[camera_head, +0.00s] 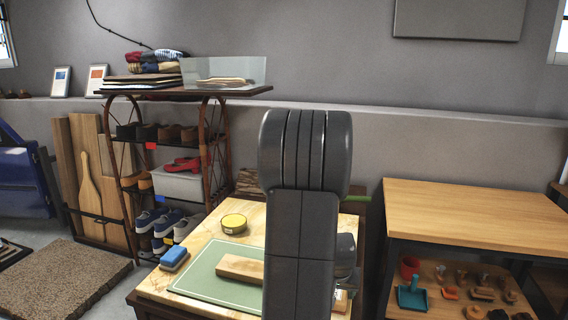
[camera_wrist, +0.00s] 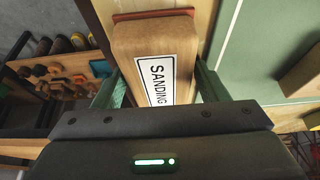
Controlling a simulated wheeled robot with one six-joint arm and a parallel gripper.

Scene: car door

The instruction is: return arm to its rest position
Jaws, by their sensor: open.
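My arm (camera_head: 302,200) stands upright in the middle of the head view, in front of a small work table (camera_head: 205,232). My gripper is mostly hidden behind it there. In the wrist view my gripper (camera_wrist: 157,90) is open, with one greenish finger on each side of a wooden block labelled SANDING (camera_wrist: 152,45). I cannot tell whether the fingers touch the block. In the head view part of a small wooden piece shows at the arm's right edge (camera_head: 341,301), low on the table.
The table holds a green mat (camera_head: 208,281), a wooden block (camera_head: 240,268), a blue block (camera_head: 174,257) and a yellow tin (camera_head: 234,223). A shoe rack (camera_head: 184,91) stands behind. A wooden bench (camera_head: 470,215) is at right. A blue car door (camera_head: 20,185) is at far left.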

